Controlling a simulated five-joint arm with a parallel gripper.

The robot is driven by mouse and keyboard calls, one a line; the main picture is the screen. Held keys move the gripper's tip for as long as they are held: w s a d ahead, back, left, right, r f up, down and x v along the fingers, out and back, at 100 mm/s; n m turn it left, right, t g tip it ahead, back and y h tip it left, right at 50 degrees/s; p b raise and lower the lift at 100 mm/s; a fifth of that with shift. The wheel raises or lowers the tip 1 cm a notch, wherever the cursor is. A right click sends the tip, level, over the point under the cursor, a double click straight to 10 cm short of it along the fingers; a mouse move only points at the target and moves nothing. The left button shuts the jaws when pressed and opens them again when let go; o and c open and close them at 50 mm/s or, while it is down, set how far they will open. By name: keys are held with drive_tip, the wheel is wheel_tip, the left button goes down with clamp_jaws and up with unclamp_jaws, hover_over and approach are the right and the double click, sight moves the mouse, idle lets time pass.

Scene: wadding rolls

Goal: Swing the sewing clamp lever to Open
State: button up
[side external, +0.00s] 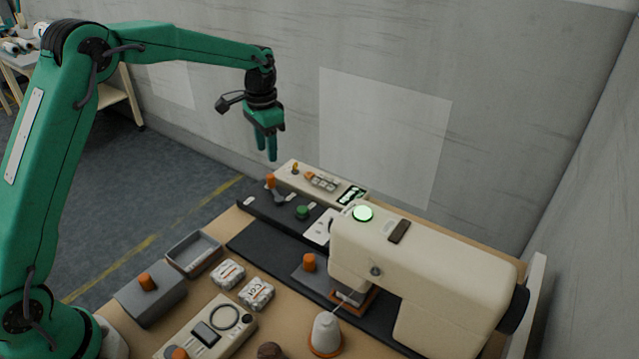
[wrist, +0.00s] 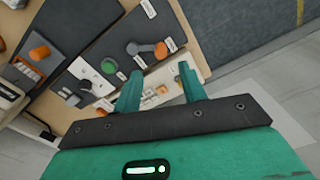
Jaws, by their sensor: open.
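A lever with an orange knob (side external: 270,180) stands on a dark panel at the back left of the bench. In the wrist view the lever (wrist: 147,48) shows a round grey hub with a short arm pointing right to the orange knob. Small white labels (wrist: 170,45) sit around it, too small to read. My gripper (side external: 266,156) points down above and behind the lever, clear of it. In the wrist view my gripper (wrist: 160,71) has its two fingers apart with nothing between them, and the lever lies just beyond the fingertips.
A green button (side external: 302,212) sits beside the lever. A cream control box (side external: 320,183) stands behind the panel. The cream sewing machine (side external: 430,275) fills the right. A grey tray (side external: 194,254), wrapped rolls (side external: 256,293) and a cone (side external: 326,333) stand in front.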

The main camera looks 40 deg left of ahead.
sight(270, 176)
drive_tip(key=shift+w+f, duration=0.2)
drive_tip(key=shift+f, duration=0.15)
drive_tip(key=shift+f, duration=0.15)
drive_tip(key=shift+f, duration=3.75)
clamp_jaws()
